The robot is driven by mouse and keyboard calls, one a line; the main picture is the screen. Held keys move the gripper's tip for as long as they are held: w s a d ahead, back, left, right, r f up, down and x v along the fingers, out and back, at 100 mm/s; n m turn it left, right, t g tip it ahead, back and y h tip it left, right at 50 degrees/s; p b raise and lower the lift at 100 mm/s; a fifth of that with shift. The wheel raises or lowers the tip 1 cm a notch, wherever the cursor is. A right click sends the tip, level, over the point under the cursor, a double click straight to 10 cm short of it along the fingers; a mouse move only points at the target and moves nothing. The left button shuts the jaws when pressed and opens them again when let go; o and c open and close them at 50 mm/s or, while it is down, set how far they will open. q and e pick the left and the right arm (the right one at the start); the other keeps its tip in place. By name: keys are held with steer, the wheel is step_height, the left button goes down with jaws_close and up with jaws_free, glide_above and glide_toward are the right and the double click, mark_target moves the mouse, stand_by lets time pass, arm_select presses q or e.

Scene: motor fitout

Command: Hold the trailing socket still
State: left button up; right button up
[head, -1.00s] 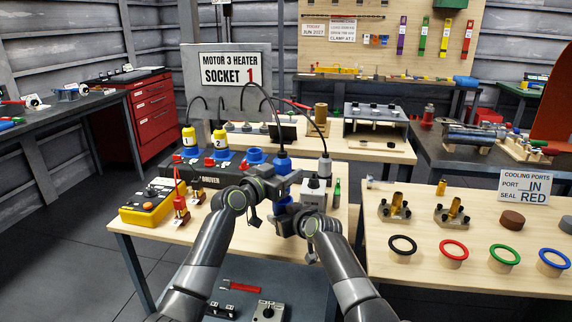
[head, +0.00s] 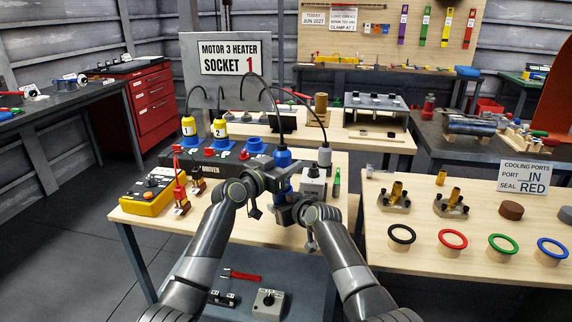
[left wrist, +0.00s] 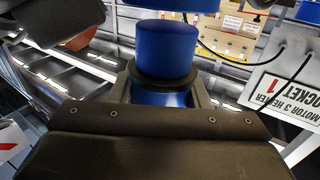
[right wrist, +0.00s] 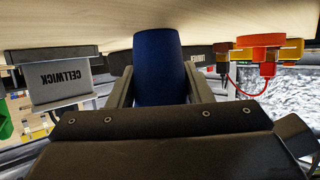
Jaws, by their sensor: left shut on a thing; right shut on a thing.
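A blue plug (head: 283,157) with a black cable rising from its top stands upright over the wooden table. My left gripper (head: 280,174) is shut around it; the left wrist view shows a blue body (left wrist: 166,48) with a dark collar between the fingers. A second blue part, which looks like the trailing socket (head: 281,187), sits just below. My right gripper (head: 283,203) is shut on it, and the right wrist view shows its blue body (right wrist: 158,60) between the fingers. Arm links hide much of both parts, and I cannot tell whether they touch.
A black socket bank (head: 211,171) with yellow plugs (head: 188,126) stands behind on the left. A yellow control box (head: 147,196) is at the table's left. A grey box (head: 314,182) stands close right of my grippers. The right table (head: 455,265) holds coloured rings.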

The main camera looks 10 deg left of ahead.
arm_select(q)
steer(key=shift+f, duration=1.95)
stand_by(0.3)
steer(key=o, duration=1.1)
steer(key=shift+o, duration=0.2)
steer(key=shift+f, duration=0.1)
steer(key=v, duration=1.2)
arm_select(e)
steer(key=o, duration=1.2)
steer(key=shift+c, duration=0.2)
steer(key=shift+s, duration=0.1)
